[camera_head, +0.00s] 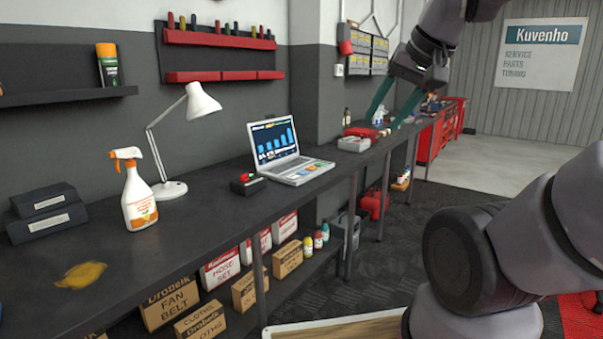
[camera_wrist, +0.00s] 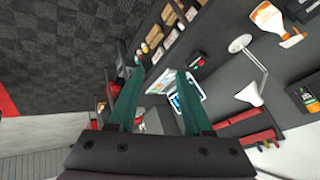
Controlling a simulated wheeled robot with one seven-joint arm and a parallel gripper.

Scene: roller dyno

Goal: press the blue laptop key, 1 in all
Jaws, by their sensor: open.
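A white laptop (camera_head: 285,152) stands open on the dark workbench, its screen showing a blue bar chart. The laptop also shows in the wrist view (camera_wrist: 187,100), partly covered by a finger. My gripper (camera_head: 393,112) is open and empty, with two teal fingers. In the head view it is to the right of the laptop, apart from it. The fingers also show in the wrist view (camera_wrist: 157,90).
A black box with a red button (camera_head: 247,184) sits just left of the laptop. A white lamp (camera_head: 185,125) and a spray bottle (camera_head: 137,193) stand farther left. A grey case (camera_head: 354,144) is right of the laptop. Bare bench (camera_head: 205,222) lies in front of the lamp.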

